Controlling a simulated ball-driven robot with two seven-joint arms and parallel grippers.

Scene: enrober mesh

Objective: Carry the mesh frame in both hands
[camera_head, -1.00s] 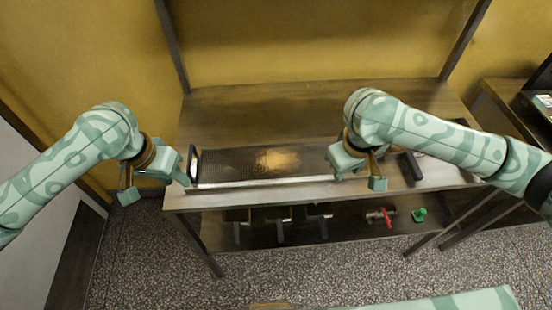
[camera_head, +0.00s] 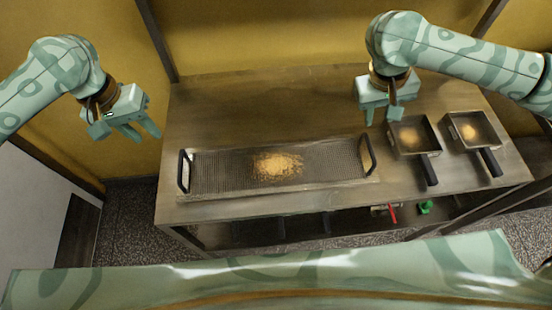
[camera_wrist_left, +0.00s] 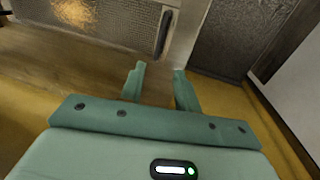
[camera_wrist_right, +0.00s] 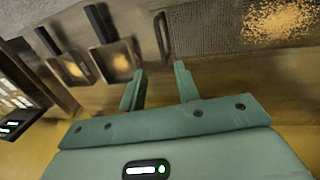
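The mesh frame (camera_head: 220,180) is a long flat tray of grey mesh lying on the workbench. It has a dark upright handle at each end and a pile of golden crumbs on its middle. My left gripper (camera_head: 137,133) is open and empty, up and left of the left handle (camera_head: 184,171). In the left wrist view the handle (camera_wrist_left: 163,34) lies beyond the open fingers (camera_wrist_left: 157,72). My right gripper (camera_head: 382,118) is above the bench, up and right of the right handle (camera_head: 369,153). The right wrist view shows its fingers (camera_wrist_right: 160,75) apart and empty, with the handle (camera_wrist_right: 161,35) beyond them.
Two small square pans with dark handles, a left one (camera_head: 427,130) and a right one (camera_head: 483,122), hold crumbs at the bench's right. A lower shelf holds a red-handled item (camera_head: 392,213) and a green item (camera_head: 425,207). The bench (camera_head: 260,100) behind the frame is clear.

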